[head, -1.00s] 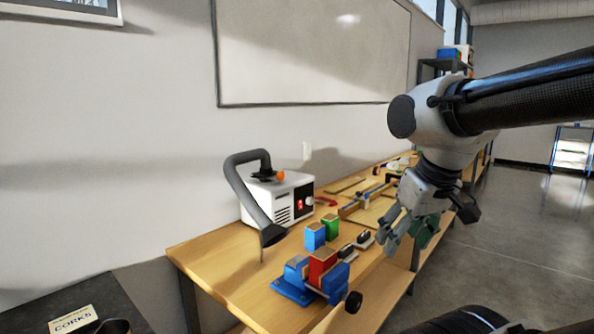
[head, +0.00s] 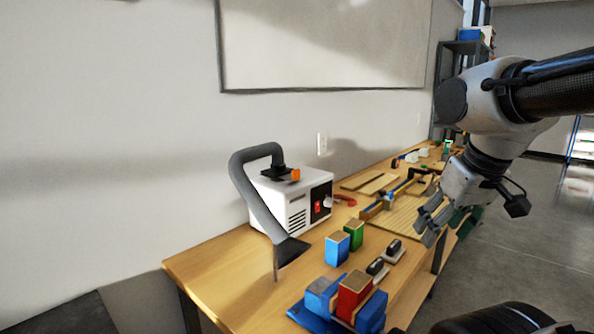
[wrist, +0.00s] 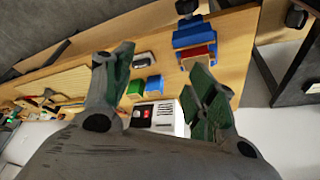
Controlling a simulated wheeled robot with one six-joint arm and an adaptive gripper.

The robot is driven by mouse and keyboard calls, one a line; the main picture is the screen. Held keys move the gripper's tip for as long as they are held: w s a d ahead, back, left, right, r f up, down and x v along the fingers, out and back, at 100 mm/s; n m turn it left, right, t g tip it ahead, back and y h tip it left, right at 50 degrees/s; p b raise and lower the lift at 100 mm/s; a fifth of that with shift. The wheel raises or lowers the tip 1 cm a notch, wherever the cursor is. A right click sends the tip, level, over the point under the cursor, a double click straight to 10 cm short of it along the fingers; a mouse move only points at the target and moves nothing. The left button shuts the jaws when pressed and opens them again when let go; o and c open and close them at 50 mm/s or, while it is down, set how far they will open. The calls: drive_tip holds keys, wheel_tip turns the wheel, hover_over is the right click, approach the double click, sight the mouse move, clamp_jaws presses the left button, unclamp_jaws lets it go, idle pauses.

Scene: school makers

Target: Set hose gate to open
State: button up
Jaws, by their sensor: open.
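A white extractor box (head: 292,200) with a red switch and a knob on its front stands on the bench near the wall. A grey hose (head: 250,195) arches from its top and ends in a dark nozzle over the bench. A small orange piece (head: 295,175) shows beside the black fitting at the hose's base; I take it for the hose gate, but its setting is too small to tell. My gripper (head: 440,225) is open and empty, to the right of the box and apart from it. In the wrist view the box (wrist: 165,117) shows between my open fingers.
The wooden bench (head: 215,265) runs along the wall. A blue vise holding a red block (head: 353,292) is at the front edge, with blue (head: 337,248) and green (head: 355,233) blocks behind. Clamps and boards lie farther right. Open floor lies right.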

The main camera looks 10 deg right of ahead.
drive_tip(key=n+y, duration=0.3)
drive_tip(key=n, duration=0.4)
hover_over(296, 170)
drive_tip(key=s+d, duration=0.2)
drive_tip(key=x, duration=0.7)
drive_tip(key=shift+a+f, duration=0.1)
drive_tip(key=shift+f, duration=0.2)
